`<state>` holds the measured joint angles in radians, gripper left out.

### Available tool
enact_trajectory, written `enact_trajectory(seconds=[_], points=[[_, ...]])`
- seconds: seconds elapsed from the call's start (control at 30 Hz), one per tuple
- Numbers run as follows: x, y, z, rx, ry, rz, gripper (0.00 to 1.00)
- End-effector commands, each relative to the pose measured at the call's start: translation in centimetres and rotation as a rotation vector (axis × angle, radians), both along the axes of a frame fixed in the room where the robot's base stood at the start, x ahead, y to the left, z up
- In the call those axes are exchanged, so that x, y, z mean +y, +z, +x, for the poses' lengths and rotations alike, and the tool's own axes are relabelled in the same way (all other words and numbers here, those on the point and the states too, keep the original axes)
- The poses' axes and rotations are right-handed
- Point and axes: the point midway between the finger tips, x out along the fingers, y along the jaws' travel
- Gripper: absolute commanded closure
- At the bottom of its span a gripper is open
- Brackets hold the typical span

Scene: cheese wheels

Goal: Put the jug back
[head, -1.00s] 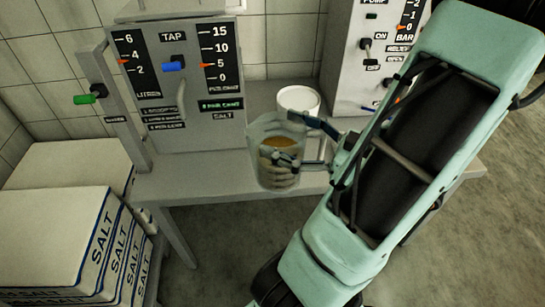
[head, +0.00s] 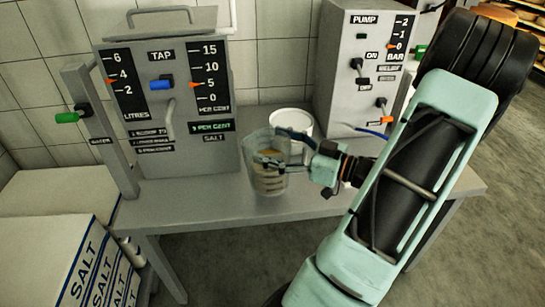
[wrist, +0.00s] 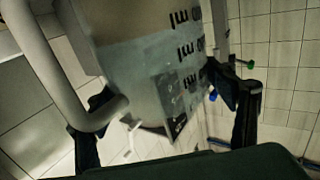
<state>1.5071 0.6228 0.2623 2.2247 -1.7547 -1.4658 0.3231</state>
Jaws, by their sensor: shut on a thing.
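The jug (head: 262,178) is clear with dark markings and a brownish tint inside. It is roughly upright in front of the tap unit, over the grey table in the head view. I cannot tell whether its base touches the table. My gripper (head: 298,150) is at the jug's right side, shut on it. In the wrist view the jug (wrist: 140,75) fills the middle, with a thick curved handle at the left. My dark gripper fingers (wrist: 165,115) show on either side, and their exact contact is partly hidden.
The tap unit (head: 190,105) with a blue knob stands behind the jug. A white pot (head: 291,121) is close behind it. The pump unit (head: 352,75) stands further right. Salt boxes (head: 35,205) are at left. Bare table (head: 190,205) lies left of the jug.

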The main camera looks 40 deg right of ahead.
Motion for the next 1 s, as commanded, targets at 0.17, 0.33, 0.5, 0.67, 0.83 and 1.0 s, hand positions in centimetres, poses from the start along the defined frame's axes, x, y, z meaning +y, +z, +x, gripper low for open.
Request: enact_trajectory(seconds=[0.17, 0.33, 0.5, 0.67, 0.83, 1.0], points=[[-0.3, -2.3, 0.5, -0.005, 0.001, 0.003, 0.81], [-0.3, -3.6, 0.5, -0.005, 0.001, 0.001, 0.81], [-0.3, -3.5, 0.5, -0.005, 0.001, 0.0, 0.81], [-0.3, -3.8, 0.5, -0.005, 0.001, 0.0, 0.81], [-0.3, -3.9, 0.4, -0.001, 0.0, -0.001, 0.06], [-0.3, -3.9, 0.4, -0.001, 0.0, 0.0, 0.06]])
